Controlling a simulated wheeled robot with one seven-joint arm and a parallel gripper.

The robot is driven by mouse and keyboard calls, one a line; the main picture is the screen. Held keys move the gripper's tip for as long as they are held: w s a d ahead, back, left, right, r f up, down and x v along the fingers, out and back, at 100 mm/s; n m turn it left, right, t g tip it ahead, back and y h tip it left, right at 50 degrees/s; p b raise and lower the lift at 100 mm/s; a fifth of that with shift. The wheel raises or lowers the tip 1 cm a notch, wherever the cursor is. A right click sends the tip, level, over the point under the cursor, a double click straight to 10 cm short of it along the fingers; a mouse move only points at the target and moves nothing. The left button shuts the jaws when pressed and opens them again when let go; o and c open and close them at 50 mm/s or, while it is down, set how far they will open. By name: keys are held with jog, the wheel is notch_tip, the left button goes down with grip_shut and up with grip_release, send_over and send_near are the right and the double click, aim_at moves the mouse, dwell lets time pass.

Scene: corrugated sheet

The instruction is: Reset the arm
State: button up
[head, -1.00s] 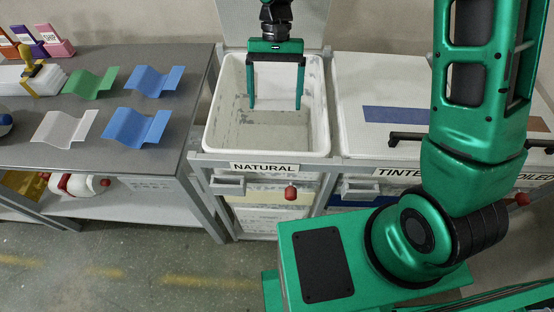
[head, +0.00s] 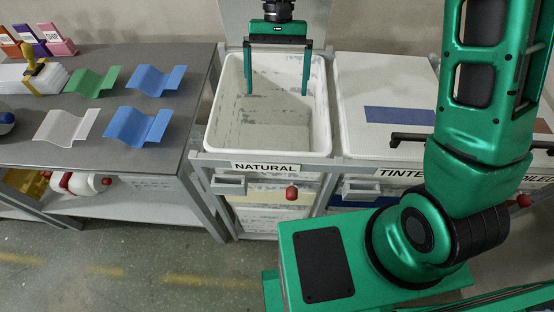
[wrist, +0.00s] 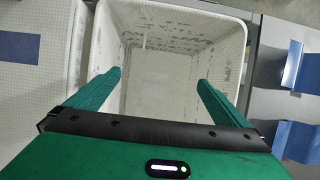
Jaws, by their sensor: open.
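My gripper (head: 277,88) is open, with its two green fingers spread and pointing down over the white bin labelled NATURAL (head: 212,128). Nothing is between the fingers. In the wrist view my gripper (wrist: 158,82) is also open above the same bin (wrist: 230,60). The bin's inside shows only marked, speckled walls and floor; I see no sheet in it.
The grey table (head: 90,158) at left holds a green corrugated sheet (head: 92,82), two blue ones (head: 158,80) (head: 138,125) and a clear one (head: 66,126). A stamp (head: 35,64) stands behind them. A closed bin labelled TINTED (head: 370,85) stands right of NATURAL.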

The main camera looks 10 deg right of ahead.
jog(key=shift+v, duration=1.65)
jog(key=shift+d, duration=0.15)
